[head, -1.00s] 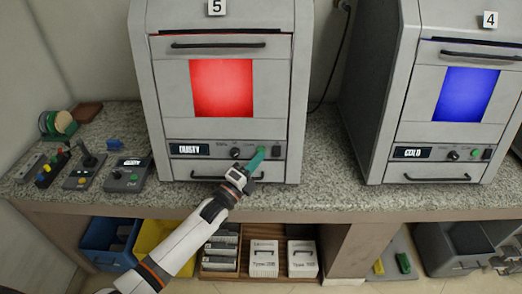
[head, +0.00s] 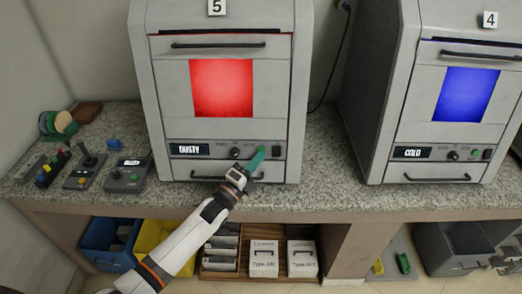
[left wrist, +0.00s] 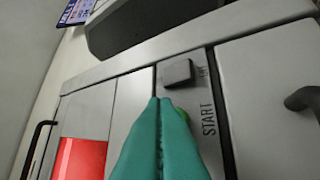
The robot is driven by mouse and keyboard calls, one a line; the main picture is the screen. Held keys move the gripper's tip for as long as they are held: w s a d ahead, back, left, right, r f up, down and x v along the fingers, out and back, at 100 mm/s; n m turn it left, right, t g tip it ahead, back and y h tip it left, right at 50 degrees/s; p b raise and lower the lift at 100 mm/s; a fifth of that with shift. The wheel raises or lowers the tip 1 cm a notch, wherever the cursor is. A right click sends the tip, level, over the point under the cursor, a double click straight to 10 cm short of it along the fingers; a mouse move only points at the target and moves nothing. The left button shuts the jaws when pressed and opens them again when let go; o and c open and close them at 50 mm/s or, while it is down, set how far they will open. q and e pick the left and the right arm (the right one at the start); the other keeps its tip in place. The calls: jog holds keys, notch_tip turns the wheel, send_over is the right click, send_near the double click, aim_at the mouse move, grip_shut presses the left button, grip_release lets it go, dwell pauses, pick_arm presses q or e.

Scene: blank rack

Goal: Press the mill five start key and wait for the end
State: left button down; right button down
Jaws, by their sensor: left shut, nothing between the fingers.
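Mill five (head: 218,75) is the grey cabinet marked 5, with a red lit window and a small display reading DUSTY (head: 190,149). My left gripper (head: 259,153) has its teal fingers shut and empty, with the tips at the start key on the panel. I cannot tell whether the key is pressed in. A dark square switch (left wrist: 177,72) is next to it. My right gripper is not in view.
Mill four (head: 440,100) stands to the right with a blue window and a display reading COLD. Small control boxes (head: 124,176) and a joystick box (head: 83,172) stand at the left on the speckled counter (head: 325,180). Bins and white boxes (head: 264,258) are on the shelf below.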

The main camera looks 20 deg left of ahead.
pick_arm(q)
jog(key=shift+w+a+f+b, duration=0.1)
jog(key=shift+w+a+b, duration=0.05)
jog(key=shift+w+b, duration=0.25)
